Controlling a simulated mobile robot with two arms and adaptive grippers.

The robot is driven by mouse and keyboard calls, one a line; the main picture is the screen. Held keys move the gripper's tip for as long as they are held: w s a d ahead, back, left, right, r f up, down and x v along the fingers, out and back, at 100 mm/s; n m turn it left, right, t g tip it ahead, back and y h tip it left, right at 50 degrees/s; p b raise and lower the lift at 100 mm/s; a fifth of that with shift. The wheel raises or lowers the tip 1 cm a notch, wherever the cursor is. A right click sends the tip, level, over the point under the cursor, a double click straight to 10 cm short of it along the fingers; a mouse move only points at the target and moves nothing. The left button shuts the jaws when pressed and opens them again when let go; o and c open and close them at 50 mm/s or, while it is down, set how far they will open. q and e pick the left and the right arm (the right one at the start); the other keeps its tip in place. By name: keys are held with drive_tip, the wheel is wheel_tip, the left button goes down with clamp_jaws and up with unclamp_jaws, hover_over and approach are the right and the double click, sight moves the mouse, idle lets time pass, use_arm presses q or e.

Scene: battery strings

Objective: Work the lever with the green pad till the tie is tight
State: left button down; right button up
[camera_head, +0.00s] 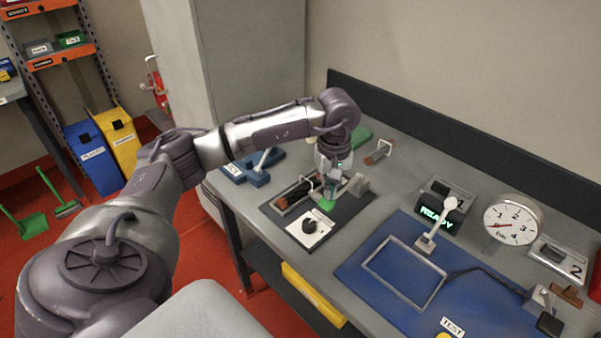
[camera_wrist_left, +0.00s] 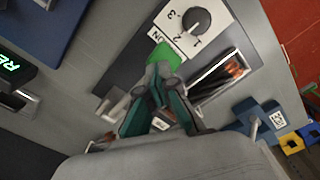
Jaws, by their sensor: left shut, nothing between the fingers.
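The green pad (camera_head: 327,205) is at the end of the lever on a dark base plate (camera_head: 347,212) on the bench. It also shows in the left wrist view (camera_wrist_left: 163,54), just beyond my fingertips. My left gripper (camera_head: 333,190) is shut and empty, pointing down over the pad. I cannot tell whether the fingertips touch it. In the wrist view the closed fingers (camera_wrist_left: 158,76) cover most of the lever. Dark cells with orange-brown parts (camera_head: 302,192) lie in a frame beside the gripper. The tie itself cannot be made out. My right gripper is not in view.
A white card with a black knob (camera_head: 309,227) and numbers sits in front of the pad. A blue device (camera_head: 262,170) stands left. A blue mat (camera_head: 375,285) with a grey frame, a lit READY display (camera_head: 436,214) and a round gauge (camera_head: 512,222) are right.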

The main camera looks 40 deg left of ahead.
use_arm(q)
wheel_tip(320, 180, up, 10)
drive_tip(key=w+p, duration=0.1)
drive_tip(key=p, duration=0.4)
drive_tip(key=shift+p, duration=0.35)
drive_tip(key=shift+w, duration=0.1)
idle(0.8)
drive_tip(key=shift+s+f+b, duration=0.2)
drive_tip(key=shift+f+b, duration=1.05)
drive_tip(key=shift+f, duration=0.3)
drive_tip(key=shift+s+f+b, duration=0.15)
drive_tip(key=shift+f+b, duration=1.1)
drive_tip(key=shift+f, duration=0.25)
drive_tip(key=shift+s+f+b, duration=0.2)
drive_tip(key=shift+f+b, duration=1.05)
drive_tip(key=shift+f, duration=0.3)
drive_tip(key=shift+r, duration=0.1)
wheel_tip(320, 180, up, 9)
drive_tip(key=w+p, duration=0.1)
drive_tip(key=p, duration=0.4)
